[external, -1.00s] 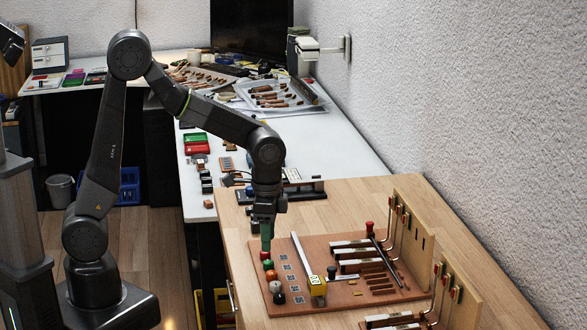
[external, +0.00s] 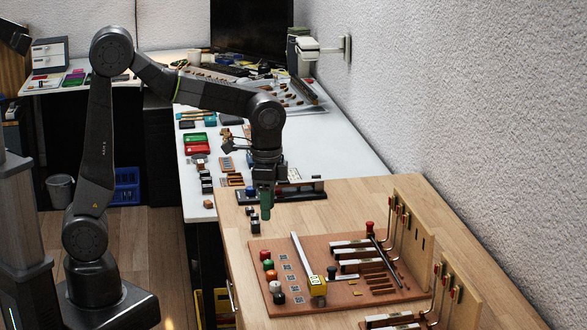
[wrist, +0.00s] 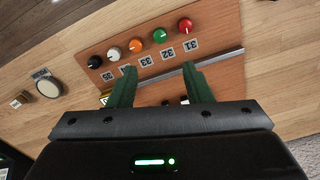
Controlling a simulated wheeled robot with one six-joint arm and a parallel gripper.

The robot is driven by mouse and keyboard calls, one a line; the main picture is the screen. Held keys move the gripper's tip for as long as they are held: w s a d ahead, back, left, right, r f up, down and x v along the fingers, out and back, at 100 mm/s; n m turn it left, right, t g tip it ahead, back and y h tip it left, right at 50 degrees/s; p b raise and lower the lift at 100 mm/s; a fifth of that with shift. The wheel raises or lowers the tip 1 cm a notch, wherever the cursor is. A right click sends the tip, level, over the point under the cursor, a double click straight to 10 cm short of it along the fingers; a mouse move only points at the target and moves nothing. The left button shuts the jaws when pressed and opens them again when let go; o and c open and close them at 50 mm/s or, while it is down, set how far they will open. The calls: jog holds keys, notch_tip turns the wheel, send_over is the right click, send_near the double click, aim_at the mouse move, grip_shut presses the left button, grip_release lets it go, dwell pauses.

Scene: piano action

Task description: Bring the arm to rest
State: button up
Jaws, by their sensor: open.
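The fingers are clear of the knobs. My arm is bent, with its elbow high.
A long metal bar (external: 302,255) with a yellow block (external: 317,286) lies on the board. Wooden uprights (external: 412,227) with bent rods stand at the right. The white table (external: 345,165) behind holds many small parts. The textured wall is on the right.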

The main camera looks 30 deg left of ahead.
aim_at(268, 262)
notch_tip(268, 262, down, 14)
jog(key=shift+r, duration=0.1)
dwell(0.5)
